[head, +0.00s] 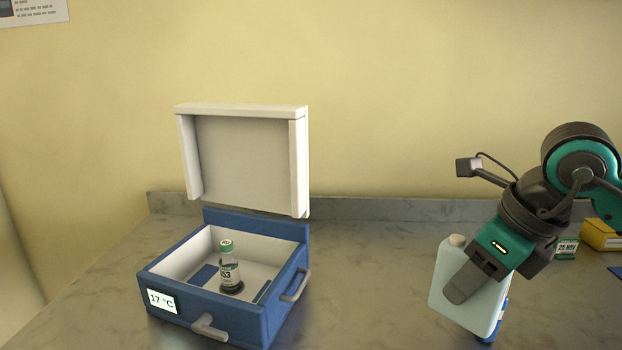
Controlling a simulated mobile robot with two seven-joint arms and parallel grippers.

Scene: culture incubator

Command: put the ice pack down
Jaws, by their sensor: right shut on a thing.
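The ice pack (445,282) is a pale blue, flat bottle-like block with a beige cap. It is at the right of the head view, slightly tilted. My right gripper (470,283) is shut on the ice pack, with one finger across its front face. The far finger is hidden behind the pack. A small blue part shows at the pack's lower right edge. I cannot tell whether the pack touches the counter. My left gripper is not in view.
An open blue box (225,325) with a white inside, raised lid (245,160) and "17 °C" display stands at left. A vial (230,272) stands in it. A labelled item (567,248) and a yellow box (602,236) lie at far right. The middle counter (365,285) is clear.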

